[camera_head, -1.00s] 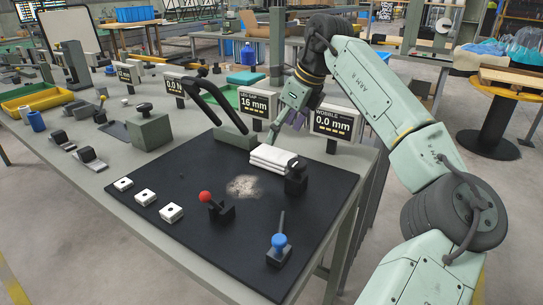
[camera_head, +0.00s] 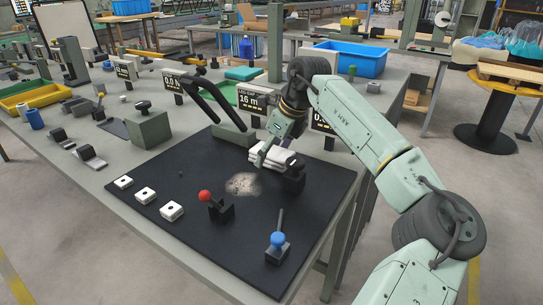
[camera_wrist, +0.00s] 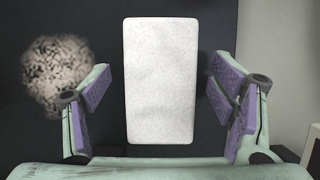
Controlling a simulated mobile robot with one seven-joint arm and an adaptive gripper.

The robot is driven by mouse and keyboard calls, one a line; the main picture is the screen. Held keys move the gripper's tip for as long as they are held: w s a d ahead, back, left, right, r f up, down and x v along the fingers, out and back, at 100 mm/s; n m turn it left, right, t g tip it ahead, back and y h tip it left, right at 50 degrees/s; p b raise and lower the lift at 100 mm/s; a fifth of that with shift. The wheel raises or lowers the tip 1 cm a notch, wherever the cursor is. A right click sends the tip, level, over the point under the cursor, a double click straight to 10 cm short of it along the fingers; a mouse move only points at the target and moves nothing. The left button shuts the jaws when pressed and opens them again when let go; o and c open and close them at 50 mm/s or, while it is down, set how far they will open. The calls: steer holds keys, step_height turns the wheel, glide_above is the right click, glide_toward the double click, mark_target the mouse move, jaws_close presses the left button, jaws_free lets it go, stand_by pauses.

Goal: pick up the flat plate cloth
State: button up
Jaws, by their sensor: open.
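The flat plate cloth (camera_head: 268,152) is a white folded stack on the black mat, near the back right; my gripper partly covers it in the head view. In the wrist view the cloth (camera_wrist: 160,80) is a pale upright rectangle between my fingers. My gripper (camera_head: 270,155) is over the cloth with its fingers pointing down. In the wrist view my gripper (camera_wrist: 160,95) is open, with purple pads on both sides and a dark gap between each pad and the cloth.
A pale dusty patch (camera_head: 243,184) lies on the black mat (camera_head: 180,235) left of the cloth. A black block (camera_head: 294,178) stands close to the cloth's right. A red-knobbed lever (camera_head: 206,197) and a blue-knobbed lever (camera_head: 278,240) stand nearer. Display signs (camera_head: 250,101) stand behind.

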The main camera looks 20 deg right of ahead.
steer(key=shift+f, duration=0.25)
steer(key=shift+c, duration=0.2)
steer(key=shift+s+f, duration=0.15)
steer(key=c, duration=1.1)
